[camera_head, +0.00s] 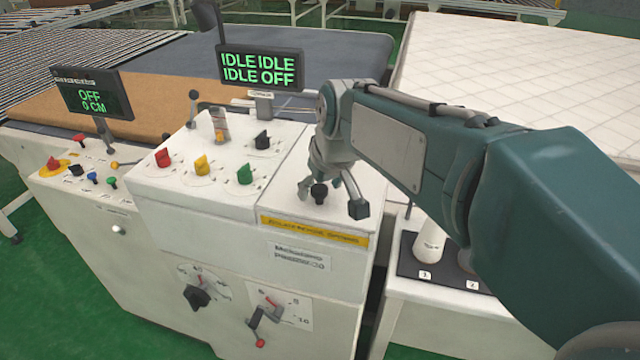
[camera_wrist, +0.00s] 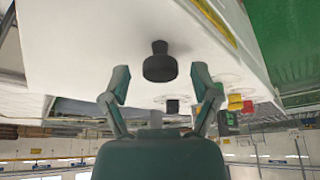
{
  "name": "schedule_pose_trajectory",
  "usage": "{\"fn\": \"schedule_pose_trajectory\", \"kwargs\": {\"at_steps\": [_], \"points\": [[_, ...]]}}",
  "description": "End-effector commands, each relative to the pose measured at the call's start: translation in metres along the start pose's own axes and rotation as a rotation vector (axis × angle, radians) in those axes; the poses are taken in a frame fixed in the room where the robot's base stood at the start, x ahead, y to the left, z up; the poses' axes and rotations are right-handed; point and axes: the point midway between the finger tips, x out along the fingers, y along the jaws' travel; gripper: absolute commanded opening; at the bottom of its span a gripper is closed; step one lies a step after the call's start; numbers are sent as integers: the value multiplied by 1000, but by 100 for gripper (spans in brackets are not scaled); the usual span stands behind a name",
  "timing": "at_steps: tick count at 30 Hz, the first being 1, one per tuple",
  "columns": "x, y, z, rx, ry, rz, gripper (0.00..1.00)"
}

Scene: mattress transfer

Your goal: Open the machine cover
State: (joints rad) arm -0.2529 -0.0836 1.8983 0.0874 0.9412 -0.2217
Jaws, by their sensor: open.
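The machine cover (camera_head: 289,205) is the white lid panel on the right part of the console top, and it lies flat. A black knob (camera_head: 319,192) stands on it. In the wrist view the knob (camera_wrist: 160,64) is just beyond my fingertips, between them in the picture. My gripper (camera_head: 333,198) is open over the cover, with its fingers pointing down around the knob's area. In the wrist view my gripper (camera_wrist: 161,85) has its two fingers spread apart and holds nothing. I cannot tell whether a finger touches the cover.
Red (camera_head: 163,157), yellow (camera_head: 202,165) and green (camera_head: 244,174) knobs sit left of the cover. A display (camera_head: 261,67) reading IDLE and OFF stands behind. A white mattress (camera_head: 520,75) lies at the back right. A small side table (camera_head: 410,268) holds a white cylinder (camera_head: 430,238).

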Motion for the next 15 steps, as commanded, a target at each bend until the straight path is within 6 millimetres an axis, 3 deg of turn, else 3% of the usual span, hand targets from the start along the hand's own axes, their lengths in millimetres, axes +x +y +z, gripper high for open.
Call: {"fn": "schedule_pose_trajectory", "kwargs": {"at_steps": [3,8,9,15], "points": [[0,-1,0,0,-1,0,78],[0,-1,0,0,-1,0,7],[0,-1,0,0,-1,0,0],[0,-1,0,0,-3,-1,0]]}}
